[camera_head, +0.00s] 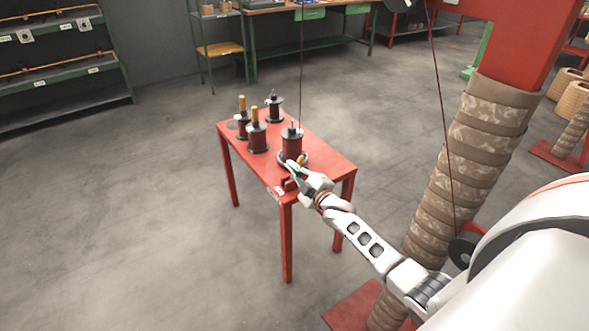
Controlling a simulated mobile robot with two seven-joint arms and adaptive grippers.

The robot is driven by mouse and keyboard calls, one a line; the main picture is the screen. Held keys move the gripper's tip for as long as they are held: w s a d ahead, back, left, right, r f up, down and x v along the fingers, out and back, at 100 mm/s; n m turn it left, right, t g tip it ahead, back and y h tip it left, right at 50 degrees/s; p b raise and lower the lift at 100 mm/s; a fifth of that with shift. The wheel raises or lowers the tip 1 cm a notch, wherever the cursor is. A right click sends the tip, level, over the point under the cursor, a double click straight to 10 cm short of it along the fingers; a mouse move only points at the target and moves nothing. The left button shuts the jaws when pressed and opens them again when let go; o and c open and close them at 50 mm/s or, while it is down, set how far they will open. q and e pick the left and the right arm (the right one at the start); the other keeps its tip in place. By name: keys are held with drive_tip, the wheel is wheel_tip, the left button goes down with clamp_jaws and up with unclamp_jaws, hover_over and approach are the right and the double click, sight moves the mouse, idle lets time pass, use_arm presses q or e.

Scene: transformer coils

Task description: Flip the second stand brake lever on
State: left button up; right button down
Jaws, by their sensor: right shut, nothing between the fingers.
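A red table (322,154) carries several dark red wire-spool stands. The nearest stand (292,143) is at the table's right front, on a round base. Two stands with yellow tops, one at the left (243,122) and one in the middle (257,136), and a back stand (274,107) are farther off. My right gripper (292,168) is shut and empty at the front of the nearest stand's base. It covers part of the base. A small yellow piece (302,159) shows beside the fingers; I cannot tell whether it is a brake lever or whether they touch. My left gripper is out of view.
A thin dark wire (301,70) hangs down towards the nearest stand. A wrapped column (447,165) stands to the right, close to my right arm. Shelves (60,65) and a workbench (310,35) are at the back. The floor left of the table is clear.

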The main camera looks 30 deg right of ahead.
use_arm(q)
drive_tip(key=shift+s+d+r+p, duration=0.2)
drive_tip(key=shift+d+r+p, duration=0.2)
drive_tip(key=shift+p, duration=0.25)
use_arm(e)
drive_tip(key=s, duration=0.9)
drive_tip(key=shift+s+d, duration=0.2)
drive_tip(key=shift+s, duration=0.05)
use_arm(q)
drive_tip(key=p, duration=0.1)
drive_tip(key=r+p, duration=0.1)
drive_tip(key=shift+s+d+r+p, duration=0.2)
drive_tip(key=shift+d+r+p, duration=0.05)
drive_tip(key=shift+p, duration=0.1)
use_arm(e)
drive_tip(key=s+a+f+m+g+y, duration=0.1)
drive_tip(key=s+a+f+m+g, duration=0.1)
drive_tip(key=s+a, duration=0.5)
drive_tip(key=s+a+f+m+g, duration=0.2)
drive_tip(key=s+a+f, duration=0.3)
drive_tip(key=s, duration=0.9)
drive_tip(key=s+a+f+m+g+y, duration=0.1)
drive_tip(key=s+a+f+m+g, duration=0.2)
drive_tip(key=s+a, duration=0.6)
drive_tip(key=shift+s+a+f+y, duration=0.3)
drive_tip(key=shift+s+a+f, duration=0.1)
drive_tip(key=shift+s, duration=0.3)
